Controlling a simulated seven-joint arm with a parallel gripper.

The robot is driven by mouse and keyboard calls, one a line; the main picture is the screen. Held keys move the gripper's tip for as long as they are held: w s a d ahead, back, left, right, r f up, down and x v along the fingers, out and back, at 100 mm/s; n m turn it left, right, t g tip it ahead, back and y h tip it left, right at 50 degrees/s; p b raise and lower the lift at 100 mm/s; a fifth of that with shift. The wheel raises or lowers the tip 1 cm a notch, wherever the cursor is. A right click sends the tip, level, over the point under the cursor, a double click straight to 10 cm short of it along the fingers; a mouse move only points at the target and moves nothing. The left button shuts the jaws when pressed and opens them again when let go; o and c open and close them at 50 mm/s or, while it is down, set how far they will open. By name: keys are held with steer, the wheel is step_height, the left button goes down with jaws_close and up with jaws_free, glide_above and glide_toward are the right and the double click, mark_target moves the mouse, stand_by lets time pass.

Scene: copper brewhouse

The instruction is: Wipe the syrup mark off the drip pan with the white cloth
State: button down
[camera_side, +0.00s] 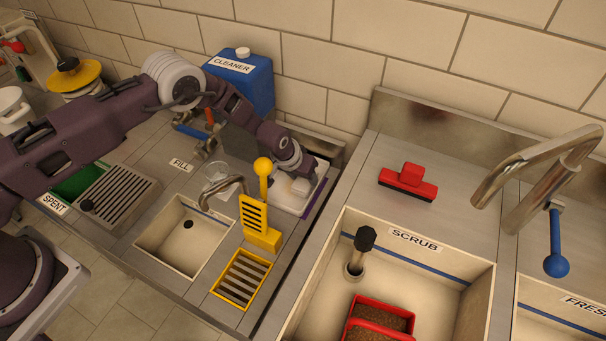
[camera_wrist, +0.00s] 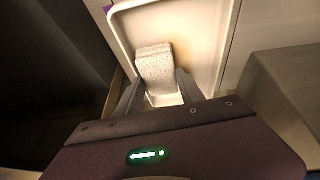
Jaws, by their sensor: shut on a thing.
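My gripper (camera_wrist: 158,93) is shut on the white cloth (camera_wrist: 155,65), a folded block with a rough surface between the two fingers. The cloth is over the pale drip pan (camera_wrist: 207,30), which has a raised rim. I cannot tell whether the cloth touches the pan floor. A faint brownish tint shows on the pan just right of the cloth, but I cannot make out a clear syrup mark. In the side view my gripper (camera_side: 302,176) reaches down over the pan (camera_side: 290,204), and a bit of the cloth (camera_side: 301,187) shows beneath it.
A blue cleaner jug (camera_side: 243,80) stands behind my arm. A small basin (camera_side: 180,240) with a tap is to the left. A red squeegee (camera_side: 408,184) lies to the right, beyond the gap.

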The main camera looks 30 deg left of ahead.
steer(key=shift+f, duration=0.1)
steer(key=shift+a, duration=1.2)
steer(key=shift+d, duration=1.2)
steer(key=shift+a+f, duration=0.1)
steer(key=shift+a, duration=1.05)
steer(key=shift+d+f, duration=0.2)
steer(key=shift+d, duration=0.95)
steer(key=shift+s+a, duration=0.1)
steer(key=shift+a, duration=1.1)
steer(key=shift+d+r, duration=0.15)
steer(key=shift+d, duration=1.05)
steer(key=shift+r, duration=0.1)
